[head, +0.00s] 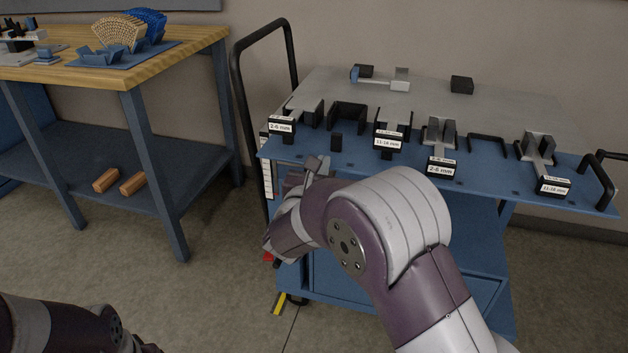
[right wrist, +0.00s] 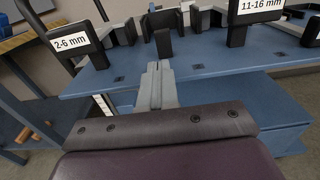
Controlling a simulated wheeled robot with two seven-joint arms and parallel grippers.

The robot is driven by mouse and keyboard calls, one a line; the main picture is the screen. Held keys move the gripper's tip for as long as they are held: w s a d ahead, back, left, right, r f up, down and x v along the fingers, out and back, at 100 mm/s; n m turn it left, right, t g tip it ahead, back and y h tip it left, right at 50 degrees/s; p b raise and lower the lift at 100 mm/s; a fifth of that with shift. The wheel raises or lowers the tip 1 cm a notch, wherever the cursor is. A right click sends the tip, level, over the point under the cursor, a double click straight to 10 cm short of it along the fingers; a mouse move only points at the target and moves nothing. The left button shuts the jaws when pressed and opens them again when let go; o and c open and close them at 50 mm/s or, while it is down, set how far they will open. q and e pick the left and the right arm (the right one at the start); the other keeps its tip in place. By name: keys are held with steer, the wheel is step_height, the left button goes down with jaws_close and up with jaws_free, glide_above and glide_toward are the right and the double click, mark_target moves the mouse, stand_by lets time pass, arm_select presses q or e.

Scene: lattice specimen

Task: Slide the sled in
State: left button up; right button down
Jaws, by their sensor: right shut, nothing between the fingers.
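Several small slide fixtures stand along the front of the cart top (head: 555,116). Grey sliding pieces with labelled black blocks show at the left one, "2-6 mm" (head: 282,125), the middle one, "11-16 mm" (head: 388,141), another "2-6 mm" (head: 441,167) and the right one, "11-16 mm" (head: 553,186). I cannot tell which is the sled. My right gripper (head: 318,166) is shut and empty in front of the cart's front edge, below the left fixtures. In the right wrist view its fingertips (right wrist: 157,68) point at a small black post (right wrist: 163,43), apart from it.
An empty black bracket (head: 347,114) stands behind the post. At the back are a white-ended slide (head: 400,80) and a black block (head: 461,85). The cart's black handle (head: 240,95) rises at left. A wooden workbench (head: 190,50) stands further left, with open floor between.

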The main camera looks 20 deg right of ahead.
mark_target(333, 144)
arm_select(q)
steer(key=shift+f, duration=0.3)
arm_select(e)
steer(key=x, duration=0.6)
steer(key=shift+w, duration=0.1)
